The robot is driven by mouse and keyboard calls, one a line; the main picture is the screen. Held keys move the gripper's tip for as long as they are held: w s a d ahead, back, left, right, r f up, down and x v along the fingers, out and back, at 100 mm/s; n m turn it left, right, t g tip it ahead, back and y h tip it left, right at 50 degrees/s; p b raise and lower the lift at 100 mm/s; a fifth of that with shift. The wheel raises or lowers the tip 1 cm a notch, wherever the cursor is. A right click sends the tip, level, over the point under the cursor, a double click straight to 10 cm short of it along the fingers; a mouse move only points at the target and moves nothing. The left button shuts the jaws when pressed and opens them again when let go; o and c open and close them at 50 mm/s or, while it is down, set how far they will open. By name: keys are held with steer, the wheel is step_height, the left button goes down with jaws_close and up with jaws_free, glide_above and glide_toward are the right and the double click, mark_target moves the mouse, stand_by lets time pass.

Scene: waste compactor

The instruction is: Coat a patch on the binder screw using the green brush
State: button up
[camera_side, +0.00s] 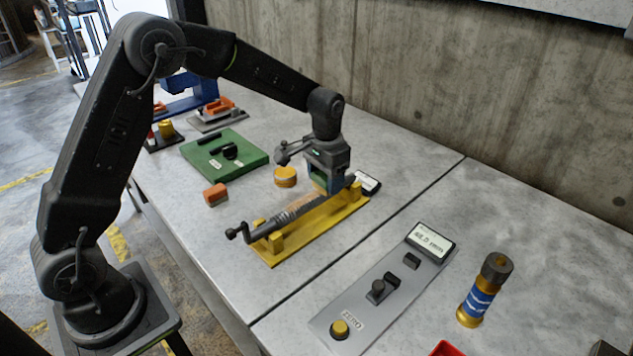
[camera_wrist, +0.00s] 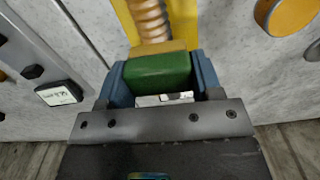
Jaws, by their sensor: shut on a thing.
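The binder screw (camera_side: 296,212) is a grey threaded rod with a dark crank at its left end, lying across a yellow stand (camera_side: 318,224). In the wrist view its threads look copper-brown (camera_wrist: 150,20). My gripper (camera_side: 325,180) is over the right part of the screw. Its blue jaws are shut on the green brush (camera_wrist: 158,72), a green block with a tan edge toward the screw. The tan edge lies right at the threads in the wrist view; I cannot tell if it touches them. The brush is mostly hidden by the jaws in the side view.
A green plate (camera_side: 224,155), an orange block (camera_side: 215,194) and a yellow-orange round piece (camera_side: 285,177) lie left of the stand. A grey control panel (camera_side: 385,290) and a blue-and-gold cylinder (camera_side: 484,290) are at the front right. A concrete wall (camera_side: 450,80) runs behind the table.

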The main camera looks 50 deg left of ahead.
mark_target(286, 211)
steer(key=shift+w, duration=0.8)
steer(key=shift+s, duration=6.5)
step_height(286, 211, up, 8)
steer(key=shift+r, duration=0.25)
steer(key=shift+w, duration=0.1)
